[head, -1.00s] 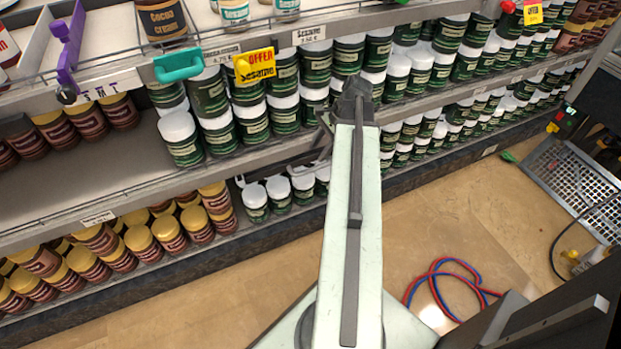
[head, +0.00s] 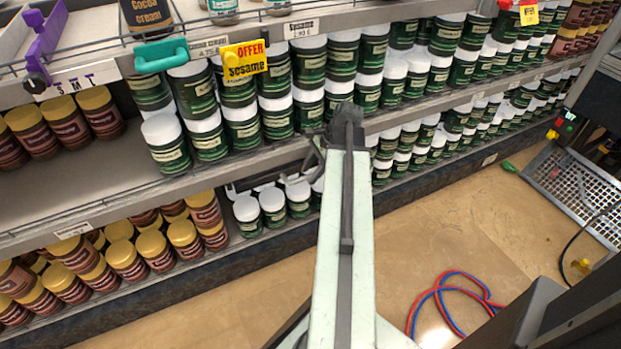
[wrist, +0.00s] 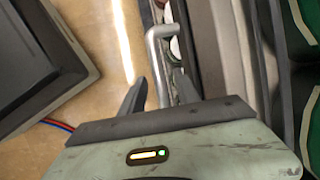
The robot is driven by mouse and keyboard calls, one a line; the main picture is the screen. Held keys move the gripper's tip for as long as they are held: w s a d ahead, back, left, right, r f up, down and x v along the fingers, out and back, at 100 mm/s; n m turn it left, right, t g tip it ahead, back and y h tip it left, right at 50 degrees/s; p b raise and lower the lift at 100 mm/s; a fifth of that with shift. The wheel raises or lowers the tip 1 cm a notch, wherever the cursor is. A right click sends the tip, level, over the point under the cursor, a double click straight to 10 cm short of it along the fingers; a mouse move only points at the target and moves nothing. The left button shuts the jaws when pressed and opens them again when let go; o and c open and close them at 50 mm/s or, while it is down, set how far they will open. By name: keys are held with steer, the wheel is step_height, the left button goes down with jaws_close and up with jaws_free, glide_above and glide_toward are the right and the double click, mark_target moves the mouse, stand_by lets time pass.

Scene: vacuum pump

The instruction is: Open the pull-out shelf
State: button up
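In the wrist view, my gripper (wrist: 160,86) has its two dark fingers apart. A bent silver bar handle (wrist: 161,60) runs between them, and I cannot tell whether either finger touches it. The handle sits along the front of a grey shelf edge (wrist: 207,45). In the head view my arm reaches to the shelving, and its dark end (head: 335,125) is at the middle shelf edge, with the fingertips mostly hidden. A teal handle (head: 160,56) is on the upper shelf front. I cannot tell which shelf board pulls out.
Green jars with white lids (head: 245,125) and brown jars (head: 67,125) fill the shelves. A yellow offer sign (head: 244,60) and a purple lever (head: 42,42) are on the upper rail. Red and blue cables (head: 455,300) lie on the floor at right, near a perforated metal plate (head: 575,185).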

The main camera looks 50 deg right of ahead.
steer(key=shift+r, duration=0.1)
steer(key=c, duration=0.8)
jaws_close()
steer(key=shift+w, duration=0.15)
